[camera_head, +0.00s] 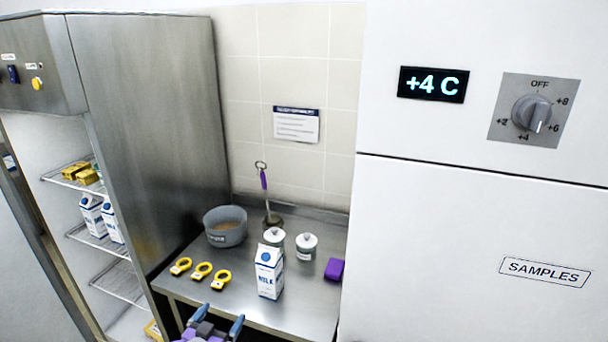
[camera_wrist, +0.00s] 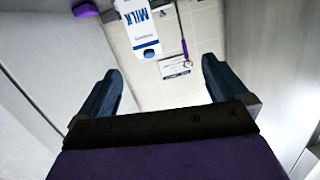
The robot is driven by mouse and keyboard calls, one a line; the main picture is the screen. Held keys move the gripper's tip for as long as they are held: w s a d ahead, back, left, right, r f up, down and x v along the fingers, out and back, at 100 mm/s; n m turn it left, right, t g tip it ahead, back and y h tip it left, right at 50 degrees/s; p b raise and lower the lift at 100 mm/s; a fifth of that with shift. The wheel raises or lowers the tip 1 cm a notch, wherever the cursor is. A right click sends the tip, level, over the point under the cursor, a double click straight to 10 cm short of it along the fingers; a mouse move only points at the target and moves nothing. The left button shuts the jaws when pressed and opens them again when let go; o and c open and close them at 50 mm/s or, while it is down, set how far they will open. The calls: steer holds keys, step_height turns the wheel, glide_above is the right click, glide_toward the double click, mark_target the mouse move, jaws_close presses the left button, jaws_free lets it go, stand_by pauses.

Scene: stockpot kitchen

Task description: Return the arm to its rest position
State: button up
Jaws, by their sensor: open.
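My gripper (camera_head: 217,323) shows at the bottom of the head view, in front of the steel counter's near edge. In the wrist view my gripper (camera_wrist: 160,90) has its two blue fingers wide apart with nothing between them. A milk carton (camera_head: 269,272) stands upright on the counter (camera_head: 305,305), beyond my gripper and apart from it. The milk carton also shows upside down at the top of the wrist view (camera_wrist: 138,25), beyond the fingers. The rest of my arm is mostly out of view.
Several yellow rings (camera_head: 202,271), a grey pot (camera_head: 225,226), two white-lidded jars (camera_head: 306,246), a purple block (camera_head: 335,269) and a purple-handled tool (camera_head: 264,181) are on the counter. An open steel fridge (camera_head: 150,130) stands left; a white cabinet (camera_head: 470,240) with a dial (camera_head: 532,113) stands right.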

step_height(320, 180, up, 8)
steer(key=w+a+r+n+g+y, duration=0.1)
steer(key=w+n+g+y, duration=0.1)
steer(key=g+y, duration=0.35)
steer(key=s+d+r+n+g+y, duration=0.2)
steer(key=s+d+r+g+y, duration=0.15)
steer(key=s+d+r, duration=0.2)
steer(key=s+d+r+g+h, duration=0.1)
steer(key=s+d+g+h, duration=0.4)
steer(key=s+d, duration=2.7)
steer(key=s+g, duration=0.2)
steer(key=g, duration=0.1)
steer(key=shift+s+g, duration=0.3)
steer(key=shift+s, duration=0.05)
